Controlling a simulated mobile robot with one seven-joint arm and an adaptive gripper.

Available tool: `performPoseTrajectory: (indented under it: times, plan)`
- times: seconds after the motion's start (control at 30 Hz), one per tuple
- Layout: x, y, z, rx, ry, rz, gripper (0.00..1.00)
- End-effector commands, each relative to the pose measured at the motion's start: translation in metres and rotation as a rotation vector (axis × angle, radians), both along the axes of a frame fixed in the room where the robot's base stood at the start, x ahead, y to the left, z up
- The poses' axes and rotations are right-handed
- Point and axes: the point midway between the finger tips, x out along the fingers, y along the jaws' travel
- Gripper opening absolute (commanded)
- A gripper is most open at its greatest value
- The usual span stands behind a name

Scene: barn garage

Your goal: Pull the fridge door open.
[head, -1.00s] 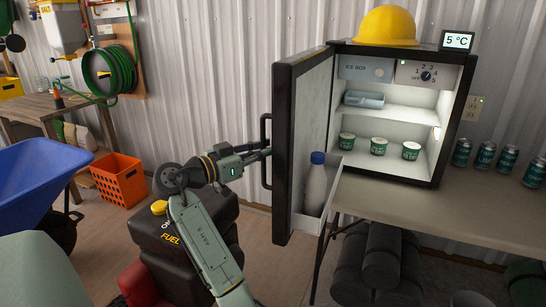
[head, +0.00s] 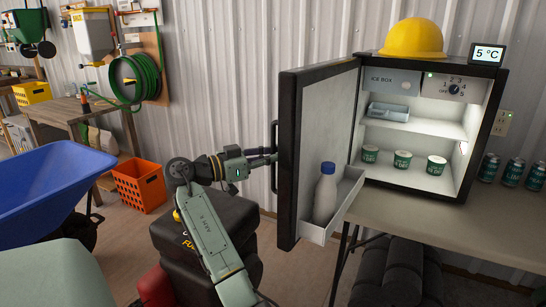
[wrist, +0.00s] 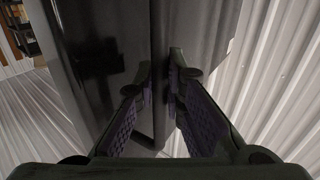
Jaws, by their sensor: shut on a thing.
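The small black fridge (head: 492,125) stands on the table with its lit white interior showing. Its door (head: 288,165) is swung wide open to the left, and the door shelf holds a white bottle with a blue cap (head: 325,192). The dark handle (head: 274,150) is on the door's outer face, partly hidden by my gripper. My gripper (head: 268,156) is at the handle, shut on it. In the wrist view, the fingers of my gripper (wrist: 161,80) close in around the dark handle bar, against the black door.
A yellow hard hat (head: 413,38) and a temperature display (head: 487,53) sit on the fridge. Tubs stand inside it, and cans (head: 513,172) stand right of it. A blue wheelbarrow (head: 45,185), an orange crate (head: 140,184) and a black fuel container (head: 215,235) are at the left.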

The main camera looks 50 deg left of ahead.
Motion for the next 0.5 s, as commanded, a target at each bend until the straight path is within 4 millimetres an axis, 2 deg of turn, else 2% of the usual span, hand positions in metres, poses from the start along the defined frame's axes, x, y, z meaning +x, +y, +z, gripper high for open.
performPoseTrajectory:
  times: [0.03, 0.33, 0.5]
  plan:
    - [0.0011, -0.0006, -0.0004, 0.001, 0.002, -0.001, 0.11]
    - [0.0006, -0.0004, -0.0002, 0.000, 0.001, 0.000, 0.31]
    - [0.0005, -0.0002, 0.0000, 0.000, 0.001, 0.000, 0.31]
